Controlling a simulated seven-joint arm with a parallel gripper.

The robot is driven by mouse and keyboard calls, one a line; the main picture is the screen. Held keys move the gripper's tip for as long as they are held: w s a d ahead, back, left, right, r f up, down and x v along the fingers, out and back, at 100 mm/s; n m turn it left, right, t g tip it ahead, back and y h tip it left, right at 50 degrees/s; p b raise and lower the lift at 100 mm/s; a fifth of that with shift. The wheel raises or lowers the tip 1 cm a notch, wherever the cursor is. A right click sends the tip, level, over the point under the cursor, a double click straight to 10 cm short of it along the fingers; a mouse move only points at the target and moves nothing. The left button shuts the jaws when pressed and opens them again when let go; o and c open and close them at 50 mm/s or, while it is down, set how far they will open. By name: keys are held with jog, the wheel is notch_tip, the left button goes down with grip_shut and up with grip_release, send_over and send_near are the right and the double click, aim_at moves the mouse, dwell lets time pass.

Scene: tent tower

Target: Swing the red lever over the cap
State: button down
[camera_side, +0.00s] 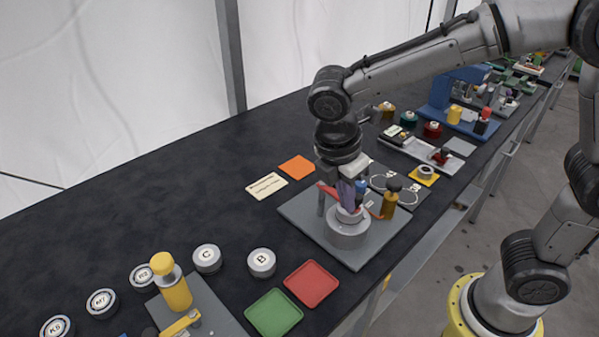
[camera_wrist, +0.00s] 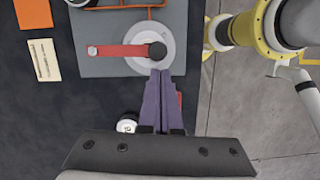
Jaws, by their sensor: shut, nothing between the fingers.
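The red lever (camera_wrist: 122,50) runs from a small grey pivot (camera_wrist: 92,50) to a black knob (camera_wrist: 157,50). In the wrist view it lies across the round grey cap (camera_wrist: 165,38), with the knob above the cap. In the side view the lever (camera_side: 326,189) shows partly behind my gripper, and the grey cylinder (camera_side: 346,234) stands under the fingertips on a grey plate (camera_side: 300,212). My gripper (camera_wrist: 162,73) is shut and empty, its purple fingers together. Its tips appear close beside the knob; I cannot tell whether they touch it.
A yellow-brown cylinder (camera_side: 389,206) and a blue piece (camera_side: 361,187) stand close to my gripper. Red (camera_side: 311,283) and green (camera_side: 273,313) trays, a B-marked can (camera_side: 261,263) and a yellow-handled device (camera_side: 173,285) are nearer the camera.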

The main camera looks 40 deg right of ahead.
jog(key=a+r, duration=0.6)
jog(key=r, duration=0.3)
jog(key=d+r+m, duration=0.2)
jog(key=d+r, duration=0.2)
jog(key=d, duration=0.2)
jog(key=s+d+f+m+t+y, duration=0.2)
jog(key=s+d+m+t, duration=0.2)
jog(key=s+d+m, duration=0.7)
jog(key=f+m, duration=0.1)
jog(key=s+f+m+t, duration=0.1)
jog(key=f, duration=0.1)
jog(key=s+a+f+m, duration=0.1)
jog(key=f, duration=0.1)
jog(key=shift+s+m+t+y, duration=0.25)
jog(key=shift+m+t+y, duration=0.15)
